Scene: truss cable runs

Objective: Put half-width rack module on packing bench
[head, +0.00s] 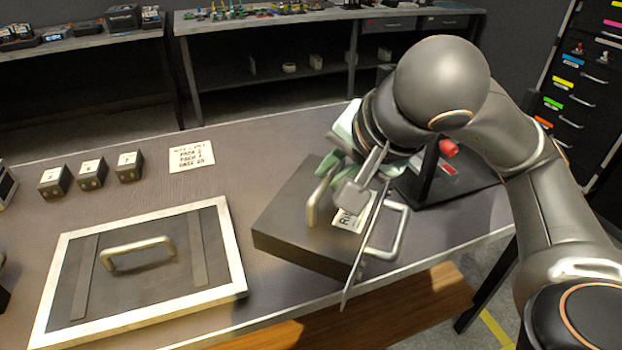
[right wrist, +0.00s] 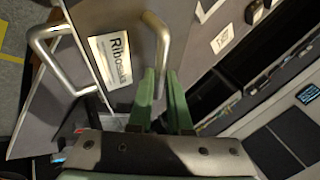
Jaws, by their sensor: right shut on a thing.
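The half-width rack module (head: 290,238) is a dark flat box with a white label, a thin plate and metal handles. It is at the front of the packing bench (head: 245,160), partly over the front edge. I cannot tell whether it rests on the top or hangs just above. My right gripper (head: 338,163) reaches over it from the right, with green fingers. In the right wrist view, the fingers (right wrist: 163,88) are at one bent handle (right wrist: 160,45) beside the label (right wrist: 112,58), shut on it. A second handle (right wrist: 52,60) is free. My left gripper is out of view.
A light-framed panel with a handle (head: 140,270) lies left of the module. Several small dark blocks (head: 90,173) and a paper note (head: 191,156) lie behind it. A dark stand with a red knob (head: 448,148) is right of the gripper. The bench's middle back is clear.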

